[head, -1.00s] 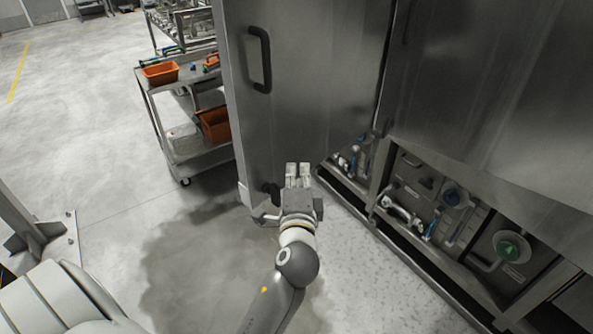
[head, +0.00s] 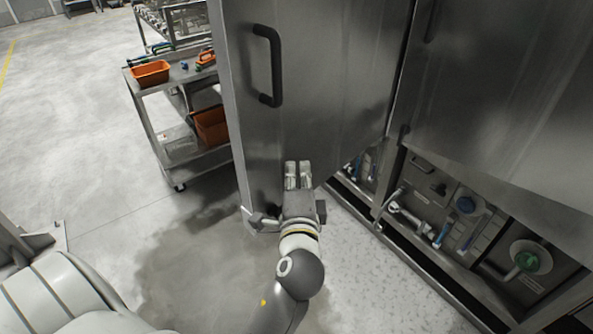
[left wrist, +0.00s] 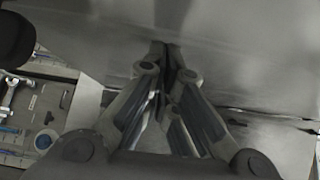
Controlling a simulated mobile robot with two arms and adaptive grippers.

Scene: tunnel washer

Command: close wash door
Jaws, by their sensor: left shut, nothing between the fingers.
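The wash door (head: 325,75) is a tall grey metal panel that stands open, swung out from the washer body (head: 500,90). A black bar handle (head: 268,66) is on its upper left part. My left gripper (head: 298,172) is shut and empty, in front of the lower part of the door, below and right of the handle. In the left wrist view the shut fingers (left wrist: 168,62) point at the metal panel (left wrist: 230,45); I cannot tell whether they touch it. My right gripper is not in view.
A steel cart (head: 150,115) with orange bins (head: 151,73) stands left of the door. Low bays with valves and pipes (head: 440,215) lie at the right under the washer. The floor at the left (head: 70,130) is clear. A metal post foot (head: 30,240) is at the lower left.

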